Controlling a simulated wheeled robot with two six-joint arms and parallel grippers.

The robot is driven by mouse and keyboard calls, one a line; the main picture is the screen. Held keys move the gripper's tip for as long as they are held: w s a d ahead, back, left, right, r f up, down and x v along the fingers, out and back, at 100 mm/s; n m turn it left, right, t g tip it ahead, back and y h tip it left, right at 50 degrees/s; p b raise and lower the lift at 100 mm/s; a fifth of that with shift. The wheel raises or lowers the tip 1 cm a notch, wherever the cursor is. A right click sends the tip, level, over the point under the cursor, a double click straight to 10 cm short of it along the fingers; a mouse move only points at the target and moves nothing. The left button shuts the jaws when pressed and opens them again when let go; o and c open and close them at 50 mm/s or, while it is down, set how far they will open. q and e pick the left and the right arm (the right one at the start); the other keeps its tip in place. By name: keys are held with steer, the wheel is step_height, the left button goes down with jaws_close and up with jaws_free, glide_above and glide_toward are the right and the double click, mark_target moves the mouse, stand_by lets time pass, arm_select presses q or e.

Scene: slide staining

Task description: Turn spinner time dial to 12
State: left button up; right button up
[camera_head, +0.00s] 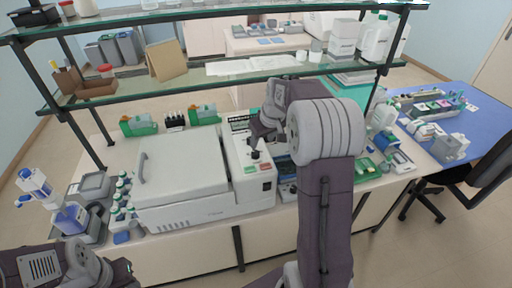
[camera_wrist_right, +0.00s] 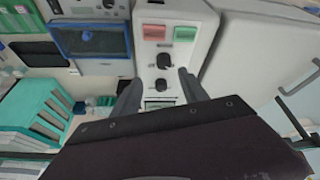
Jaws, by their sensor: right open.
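The spinner is a white machine with a broad lid (camera_head: 182,165) and a control panel (camera_head: 238,158) on its right side. In the right wrist view the panel shows a dark dial (camera_wrist_right: 160,85) near a small display (camera_wrist_right: 159,104), and a second dark dial (camera_wrist_right: 164,61) near the red button (camera_wrist_right: 154,32) and green button (camera_wrist_right: 185,33). Dial markings are too small to read. My right gripper (camera_wrist_right: 158,92) is open, its fingers on either side of the dial nearer the display; contact cannot be told. My left arm shows at the lower left; its fingers are not visible.
A blue-topped device (camera_wrist_right: 92,38) stands beside the panel. Shelves (camera_head: 230,72) cross above the bench. Green racks (camera_head: 138,124) stand behind the spinner, and small bottles (camera_head: 122,195) stand left of it.

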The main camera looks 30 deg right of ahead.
mark_target(255, 152)
steer(key=p+x, duration=0.1)
steer(key=x, duration=0.4)
steer(key=a+p+x, duration=0.1)
steer(key=x, duration=0.2)
steer(key=shift+w+f+p, duration=0.2)
steer(key=shift+w+p, duration=0.1)
steer(key=shift+w, duration=0.05)
steer(key=shift+s+d+f, duration=0.1)
steer(key=shift+d+f, duration=0.15)
steer(key=shift+d, duration=0.05)
steer(key=shift+a+r, duration=0.1)
steer(key=shift+a, duration=0.15)
steer(key=c, duration=0.7)
jaws_close()
steer(key=shift+d, duration=0.1)
